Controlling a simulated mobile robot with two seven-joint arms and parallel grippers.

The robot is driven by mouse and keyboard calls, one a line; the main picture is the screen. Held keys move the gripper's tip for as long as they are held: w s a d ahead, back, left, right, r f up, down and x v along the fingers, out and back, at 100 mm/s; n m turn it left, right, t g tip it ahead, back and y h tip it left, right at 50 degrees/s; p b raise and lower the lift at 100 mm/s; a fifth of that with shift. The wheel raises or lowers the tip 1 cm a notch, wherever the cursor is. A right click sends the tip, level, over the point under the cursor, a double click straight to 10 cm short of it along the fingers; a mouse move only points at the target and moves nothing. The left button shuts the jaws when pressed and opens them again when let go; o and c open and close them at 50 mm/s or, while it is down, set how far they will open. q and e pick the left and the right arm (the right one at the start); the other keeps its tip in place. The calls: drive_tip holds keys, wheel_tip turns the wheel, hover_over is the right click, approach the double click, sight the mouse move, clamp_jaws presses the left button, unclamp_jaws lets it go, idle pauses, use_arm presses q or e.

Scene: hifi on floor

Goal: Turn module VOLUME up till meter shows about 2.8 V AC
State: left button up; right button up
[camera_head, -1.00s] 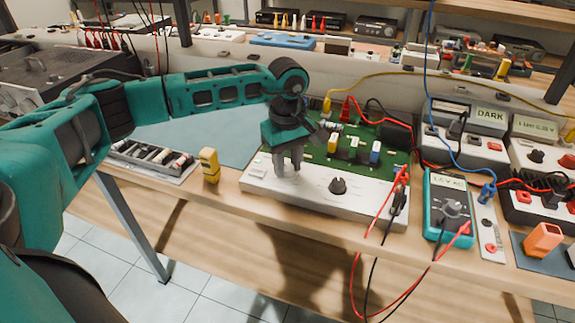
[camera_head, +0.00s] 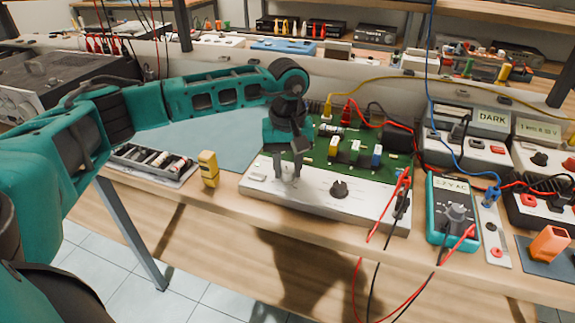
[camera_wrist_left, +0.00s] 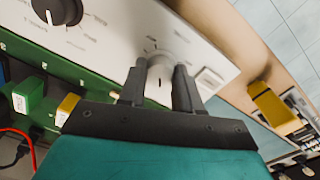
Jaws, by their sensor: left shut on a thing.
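The module is a green circuit board (camera_head: 312,152) with a white sloping front panel (camera_head: 375,212). My left gripper (camera_head: 287,170) is over the left part of this panel, shut on a pale grey knob (camera_wrist_left: 160,72). In the left wrist view, one finger is on each side of the knob. A larger black knob (camera_head: 339,190) sits to the right on the same panel, untouched. The panel lettering is too blurred to read. The teal meter (camera_head: 437,228) stands right of the module; its display (camera_head: 451,186) looks like 2.2 V AC, though the last digit is unclear. My right gripper is out of view.
A yellow block-shaped object (camera_head: 208,168) and a tray of parts (camera_head: 152,160) are left of the module. Red and black leads (camera_head: 392,208) hang over the table's front edge.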

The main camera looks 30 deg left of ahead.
sight(288, 171)
use_arm(q)
drive_tip(key=shift+r, duration=0.1)
drive_tip(key=o, duration=1)
drive_tip(key=shift+o, duration=0.2)
wheel_tip(288, 171, up, 13)
drive_tip(key=shift+p, duration=0.45)
